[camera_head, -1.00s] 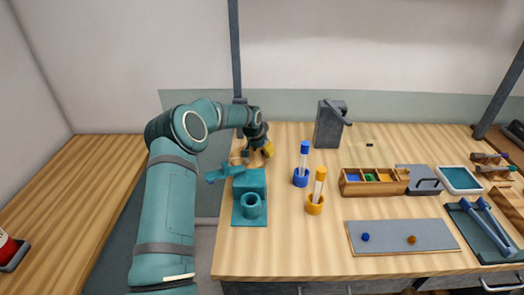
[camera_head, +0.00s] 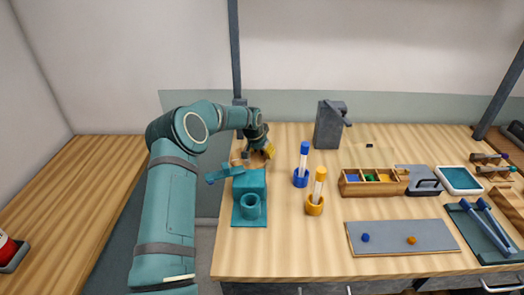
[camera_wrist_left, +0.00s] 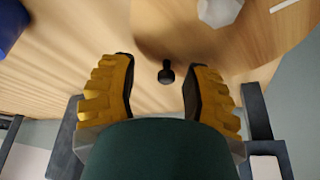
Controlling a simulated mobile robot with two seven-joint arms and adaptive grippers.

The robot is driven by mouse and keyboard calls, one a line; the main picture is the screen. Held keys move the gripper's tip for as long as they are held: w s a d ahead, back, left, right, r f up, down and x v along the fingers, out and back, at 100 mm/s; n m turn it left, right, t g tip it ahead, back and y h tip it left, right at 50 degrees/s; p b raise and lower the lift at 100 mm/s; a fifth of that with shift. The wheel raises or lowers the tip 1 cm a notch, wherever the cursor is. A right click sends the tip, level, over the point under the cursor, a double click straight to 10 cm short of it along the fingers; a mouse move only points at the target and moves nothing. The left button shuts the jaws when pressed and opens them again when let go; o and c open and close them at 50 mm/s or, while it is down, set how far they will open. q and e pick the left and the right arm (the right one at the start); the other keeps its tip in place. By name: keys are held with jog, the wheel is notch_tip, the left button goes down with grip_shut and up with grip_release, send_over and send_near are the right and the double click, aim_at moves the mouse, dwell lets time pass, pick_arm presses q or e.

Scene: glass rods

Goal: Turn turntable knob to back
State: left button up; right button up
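The turntable knob (camera_wrist_left: 166,72) is a small black peg with a rounded end. In the left wrist view it stands between the two yellow fingers of my left gripper (camera_wrist_left: 160,92), with a gap on both sides. The gripper is open and I see no contact with the knob. The round wooden turntable (camera_wrist_left: 215,45) lies beyond the fingers in that view. In the head view my left gripper (camera_head: 266,152) is at the back left of the table, low over the wood. The arm and gripper hide most of the turntable there. My right gripper is not in view.
A pale faceted object (camera_wrist_left: 219,10) is on the turntable. A teal block stand (camera_head: 250,204) is in front of my gripper. Blue (camera_head: 302,166) and orange (camera_head: 317,193) rod holders stand to the right. A grey box with a lever (camera_head: 330,125) stands at the back.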

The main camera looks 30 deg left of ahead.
pick_arm(q)
jog(key=shift+r, duration=0.15)
jog(key=v, duration=1.2)
jog(key=shift+c, duration=0.4)
